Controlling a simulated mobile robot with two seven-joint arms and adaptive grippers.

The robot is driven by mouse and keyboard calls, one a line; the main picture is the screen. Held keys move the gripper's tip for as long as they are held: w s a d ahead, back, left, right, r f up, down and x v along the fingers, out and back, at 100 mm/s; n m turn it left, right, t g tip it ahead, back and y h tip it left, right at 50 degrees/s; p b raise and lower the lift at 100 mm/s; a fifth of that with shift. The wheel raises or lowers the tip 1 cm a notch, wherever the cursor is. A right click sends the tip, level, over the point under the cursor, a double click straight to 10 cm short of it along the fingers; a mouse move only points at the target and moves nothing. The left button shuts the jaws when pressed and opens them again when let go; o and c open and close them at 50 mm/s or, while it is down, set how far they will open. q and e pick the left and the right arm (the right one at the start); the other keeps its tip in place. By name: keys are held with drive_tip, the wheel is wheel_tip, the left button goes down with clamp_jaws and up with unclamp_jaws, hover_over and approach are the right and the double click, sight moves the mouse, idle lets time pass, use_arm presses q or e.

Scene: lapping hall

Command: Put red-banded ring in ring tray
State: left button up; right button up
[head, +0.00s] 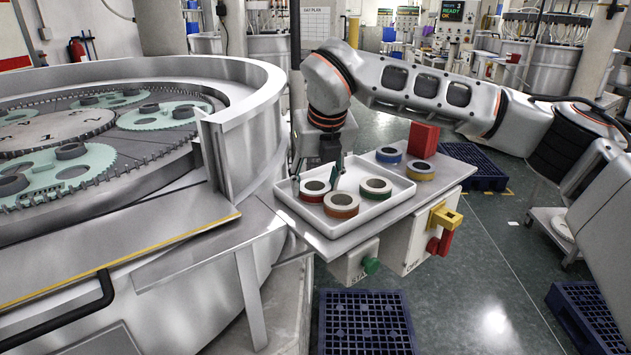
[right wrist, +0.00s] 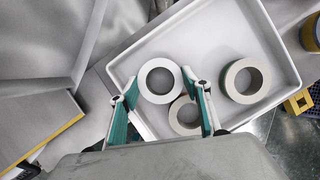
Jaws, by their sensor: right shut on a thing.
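The red-banded ring (head: 311,199) lies flat inside the walls of the white ring tray (head: 389,204), at its left end. My right gripper (head: 316,184) reaches down from above and is shut on this ring, with one finger on each side. The right wrist view shows the ring (right wrist: 160,99) between the fingertips (right wrist: 160,84). I cannot tell whether its underside touches the tray floor. An orange-banded ring (head: 341,212) and a green-banded ring (head: 375,195) also lie in the tray. My left gripper is not in view.
A blue-banded ring (head: 389,160), a yellow-banded ring (head: 420,176) and a red block (head: 423,140) stand on the stand's top right of the tray. The lapping machine's wall (head: 245,140) rises close on the left. A yellow handle (head: 445,217) juts from the stand's front.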

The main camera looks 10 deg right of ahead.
drive_tip(key=o, duration=1.3)
drive_tip(key=shift+f, duration=0.1)
drive_tip(key=shift+c, duration=0.2)
drive_tip(key=shift+r, duration=0.4)
drive_tip(key=v, duration=1.1)
drive_tip(key=shift+s+r, duration=0.15)
drive_tip(key=shift+r, duration=0.1)
